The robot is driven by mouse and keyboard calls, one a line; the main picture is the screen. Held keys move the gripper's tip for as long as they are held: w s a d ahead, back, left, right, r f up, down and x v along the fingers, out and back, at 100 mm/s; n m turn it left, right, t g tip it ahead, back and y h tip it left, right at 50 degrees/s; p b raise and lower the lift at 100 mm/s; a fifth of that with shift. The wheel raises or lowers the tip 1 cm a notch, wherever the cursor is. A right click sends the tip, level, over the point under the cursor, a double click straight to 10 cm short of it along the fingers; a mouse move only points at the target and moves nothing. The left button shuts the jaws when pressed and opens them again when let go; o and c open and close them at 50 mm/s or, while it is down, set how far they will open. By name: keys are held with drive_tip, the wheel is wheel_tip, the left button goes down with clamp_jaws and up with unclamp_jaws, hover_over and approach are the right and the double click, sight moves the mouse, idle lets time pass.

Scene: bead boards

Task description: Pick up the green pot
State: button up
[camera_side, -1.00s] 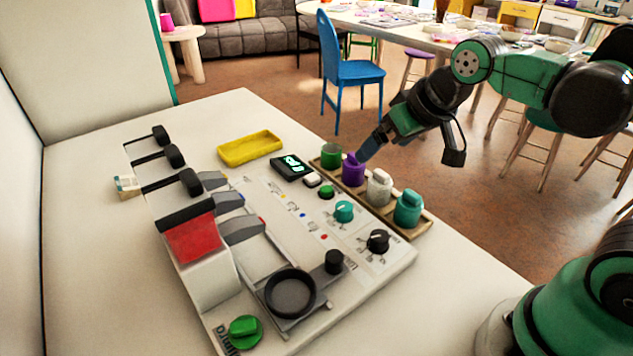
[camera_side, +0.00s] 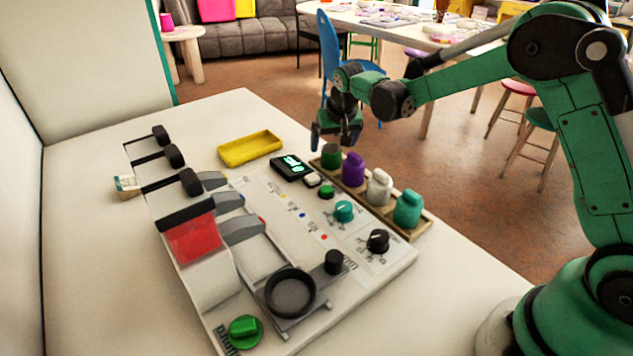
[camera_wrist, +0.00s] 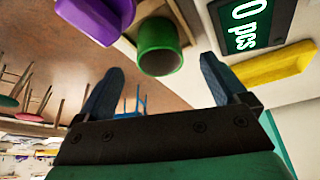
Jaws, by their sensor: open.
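The green pot (camera_side: 331,157) is a small open cup standing at the far end of a narrow wooden tray (camera_side: 423,229). In the wrist view the green pot (camera_wrist: 159,48) is at the top, beyond and roughly between my fingertips. My gripper (camera_side: 337,137) is open and empty, pointing down just above the pot. In the wrist view my gripper (camera_wrist: 157,75) shows its two blue-grey fingers spread apart, with nothing between them.
A purple pot (camera_side: 353,170) stands close beside the green one, then a white pot (camera_side: 379,188) and a teal pot (camera_side: 407,209). A display (camera_side: 292,168) and a yellow tray (camera_side: 250,148) lie to the left. A control-panel machine fills the middle.

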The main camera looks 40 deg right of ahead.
sight(331, 150)
drive_tip(key=shift+x, duration=1.85)
drive_tip(key=c, duration=1.4)
drive_tip(key=shift+r, duration=0.15)
